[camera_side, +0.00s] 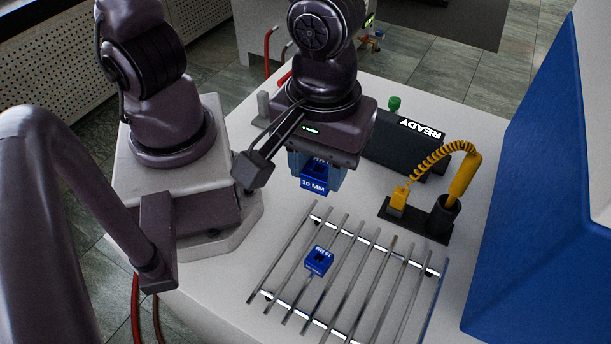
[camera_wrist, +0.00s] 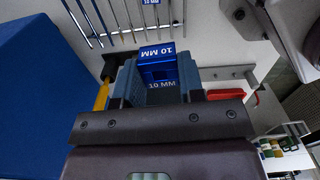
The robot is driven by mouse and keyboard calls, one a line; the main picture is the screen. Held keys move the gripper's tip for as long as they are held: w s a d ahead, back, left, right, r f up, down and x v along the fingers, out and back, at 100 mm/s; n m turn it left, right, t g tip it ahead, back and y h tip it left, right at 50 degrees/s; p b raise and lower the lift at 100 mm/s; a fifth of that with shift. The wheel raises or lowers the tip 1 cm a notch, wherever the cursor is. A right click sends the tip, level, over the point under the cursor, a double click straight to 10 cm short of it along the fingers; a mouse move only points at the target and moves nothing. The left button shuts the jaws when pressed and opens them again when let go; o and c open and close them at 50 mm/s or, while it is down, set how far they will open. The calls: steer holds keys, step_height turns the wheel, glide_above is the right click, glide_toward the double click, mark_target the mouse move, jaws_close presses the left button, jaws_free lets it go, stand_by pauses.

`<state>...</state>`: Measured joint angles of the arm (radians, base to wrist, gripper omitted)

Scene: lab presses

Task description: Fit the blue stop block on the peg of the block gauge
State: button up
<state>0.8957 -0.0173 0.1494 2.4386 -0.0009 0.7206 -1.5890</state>
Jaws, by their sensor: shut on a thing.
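A blue stop block marked 10 MM (camera_side: 314,185) is between the fingers of my gripper (camera_side: 317,172), held above the table behind the rack. In the wrist view the block (camera_wrist: 157,49) sits between the blue-grey fingers of my gripper (camera_wrist: 158,76), with a dark square opening facing the camera. A second blue block (camera_side: 319,261) lies on the rack; it also shows at the top edge of the wrist view (camera_wrist: 150,2). A dark unit with a lit READY sign (camera_side: 421,129) stands behind my gripper. I cannot make out the gauge's peg for certain.
The metal-bar rack (camera_side: 372,290) lies in front of my gripper. A black holder (camera_side: 440,222) with a yellow handle and coiled cord (camera_side: 463,178) stands to the right. A tall blue housing (camera_side: 545,190) is at far right. A green knob (camera_side: 394,103) stands at the back.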

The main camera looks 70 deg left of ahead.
steer(key=w+a+n, duration=0.9)
steer(key=w+a, duration=0.1)
steer(key=w, duration=0.4)
steer(key=w+a+n, duration=0.8)
steer(key=w+a, duration=0.3)
steer(key=w, duration=0.2)
step_height(320, 180, down, 11)
steer(key=shift+d+r, duration=0.15)
steer(key=shift+d, duration=0.1)
steer(key=shift+f, duration=2.85)
steer(key=shift+f, duration=1.05)
steer(key=shift+r, duration=0.15)
